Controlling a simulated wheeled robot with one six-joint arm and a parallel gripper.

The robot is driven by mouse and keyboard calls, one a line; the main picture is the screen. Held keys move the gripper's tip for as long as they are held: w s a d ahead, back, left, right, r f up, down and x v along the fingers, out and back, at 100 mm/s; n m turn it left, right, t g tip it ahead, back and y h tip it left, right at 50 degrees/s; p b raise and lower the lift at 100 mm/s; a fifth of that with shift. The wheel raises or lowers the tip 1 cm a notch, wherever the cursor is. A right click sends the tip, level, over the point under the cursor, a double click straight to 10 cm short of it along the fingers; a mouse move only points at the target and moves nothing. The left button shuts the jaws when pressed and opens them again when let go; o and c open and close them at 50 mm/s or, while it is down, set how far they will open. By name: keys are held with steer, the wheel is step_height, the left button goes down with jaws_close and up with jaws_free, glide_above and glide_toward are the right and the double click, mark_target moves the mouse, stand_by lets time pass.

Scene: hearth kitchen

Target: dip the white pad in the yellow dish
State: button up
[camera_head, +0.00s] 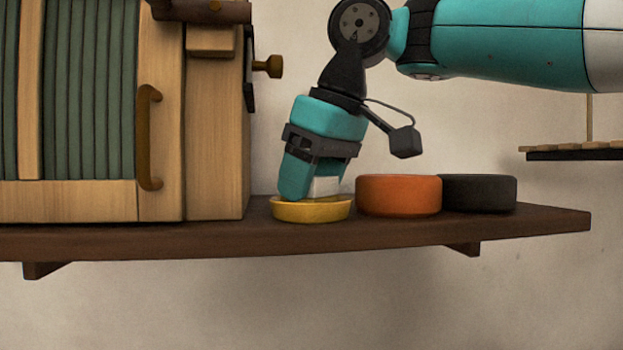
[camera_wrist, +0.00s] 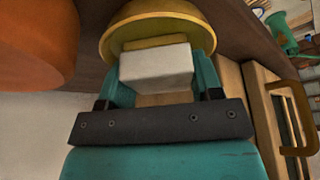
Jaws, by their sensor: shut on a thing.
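The yellow dish (camera_head: 311,211) stands on the dark wooden shelf, between the wooden cabinet and the orange bowl. My gripper (camera_head: 312,190) points down, slightly tilted, right over the dish. It is shut on the white pad (camera_head: 326,187), whose lower end is at or just inside the dish's rim. In the wrist view the white pad (camera_wrist: 156,68) sits between the fingers, with the yellow dish (camera_wrist: 190,22) behind it. A yellow strip shows along the pad's far edge. I cannot tell whether the pad touches the dish's bottom.
The orange bowl (camera_head: 398,195) stands close on the right of the dish, with a black bowl (camera_head: 480,193) beyond it. A wooden cabinet (camera_head: 215,130) with a brown handle (camera_head: 150,138) stands close on the left. The shelf (camera_head: 540,222) is bare at its right end.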

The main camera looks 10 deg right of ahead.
steer(key=shift+r+p, duration=2.45)
steer(key=shift+p, duration=0.05)
steer(key=shift+w+a+r+p, duration=0.1)
steer(key=shift+r+p, duration=0.45)
steer(key=shift+r, duration=0.5)
